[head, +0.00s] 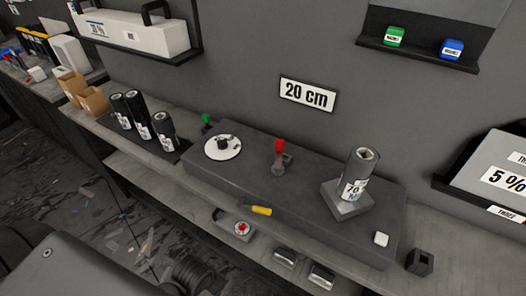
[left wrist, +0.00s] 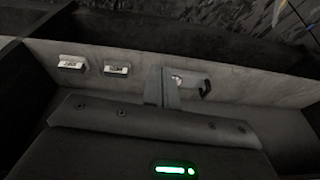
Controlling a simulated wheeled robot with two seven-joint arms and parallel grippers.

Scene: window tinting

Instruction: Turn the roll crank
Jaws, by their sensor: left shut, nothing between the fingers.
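A dark box-shaped unit (head: 225,185) stands on the grey bench in the head view. A red-handled lever with a grey base (head: 280,158) rises from its top, and a white disc with a black knob (head: 223,147) lies to its left. I cannot tell for sure which of these is the roll crank. A dark roll labelled 70 (head: 359,172) stands upright on a square grey stand at the unit's right. My left gripper (left wrist: 162,88) shows in the left wrist view, shut and empty, beside a dark bracket-like piece (left wrist: 206,83). My right gripper is not in view.
Three dark rolls (head: 143,117) stand left of the unit. A yellow-handled tool (head: 261,210) lies at its front edge, and a red-knobbed item (head: 241,228) sits below. A small dark holder (head: 420,262) is at the right. A 20 cm sign (head: 307,94) hangs on the wall.

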